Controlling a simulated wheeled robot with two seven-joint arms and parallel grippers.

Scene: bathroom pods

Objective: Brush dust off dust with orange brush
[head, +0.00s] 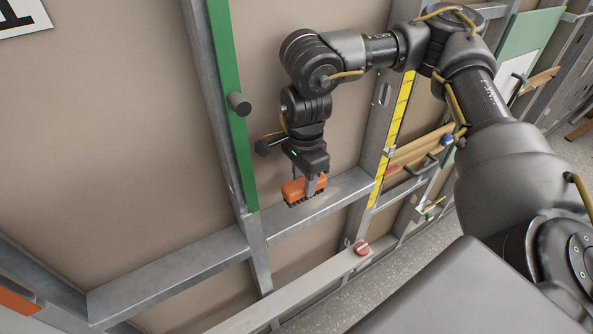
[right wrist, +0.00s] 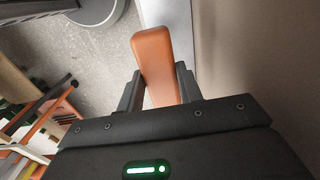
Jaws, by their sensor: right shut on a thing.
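My right gripper (head: 314,184) is shut on the orange brush (head: 295,190). The brush has an orange back and dark bristles pointing down. It is at the grey metal ledge (head: 335,193), and I cannot tell whether the bristles touch the ledge. A pale patch of dust (head: 345,187) shows on the ledge just right of the brush. In the right wrist view the brush (right wrist: 153,55) sits between the two dark fingers (right wrist: 158,88). My left gripper is in neither view.
A green upright strip (head: 233,110) with a dark peg (head: 239,103) stands left of the arm. A yellow marked strip (head: 393,130) is on the upright to the right. Grey floor lies below right.

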